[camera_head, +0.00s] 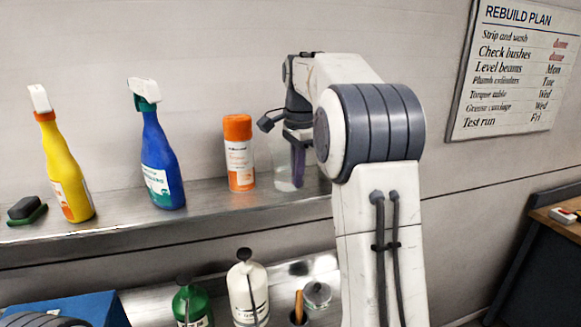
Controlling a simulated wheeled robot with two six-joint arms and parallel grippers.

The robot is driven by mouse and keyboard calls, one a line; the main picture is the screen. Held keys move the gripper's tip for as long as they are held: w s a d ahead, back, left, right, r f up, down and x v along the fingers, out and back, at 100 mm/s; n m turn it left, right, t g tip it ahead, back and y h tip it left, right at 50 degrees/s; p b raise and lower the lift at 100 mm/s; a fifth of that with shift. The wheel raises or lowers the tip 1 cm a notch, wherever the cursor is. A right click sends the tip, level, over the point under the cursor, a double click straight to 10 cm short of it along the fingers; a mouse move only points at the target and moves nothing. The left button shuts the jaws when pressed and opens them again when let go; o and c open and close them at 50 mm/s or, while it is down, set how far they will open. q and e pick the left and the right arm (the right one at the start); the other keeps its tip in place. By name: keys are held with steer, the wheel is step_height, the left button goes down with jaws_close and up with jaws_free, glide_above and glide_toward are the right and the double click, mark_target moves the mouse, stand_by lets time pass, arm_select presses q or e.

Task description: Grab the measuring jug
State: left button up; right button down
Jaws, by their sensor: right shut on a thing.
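The measuring jug (282,172) is a clear, see-through vessel on the metal shelf, just right of the orange and white can. Its right part is hidden behind my right arm. My right gripper (297,160) reaches down at the jug and is shut on it, with a finger showing dark purple against the clear wall. I cannot tell whether the jug's base still touches the shelf. My left gripper is not in view.
On the shelf (110,232) stand an orange and white can (239,154), a blue spray bottle (159,160), a yellow spray bottle (66,170) and a sponge (26,210). Below are a green bottle (192,303), a white bottle (247,290) and a blue box (85,307).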

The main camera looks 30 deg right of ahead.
steer(key=shift+r, duration=0.15)
stand_by(0.7)
steer(key=shift+r, duration=1.05)
step_height(320, 180, up, 16)
steer(key=p, duration=0.7)
steer(key=shift+f, duration=0.25)
steer(key=shift+r, duration=0.1)
stand_by(2.1)
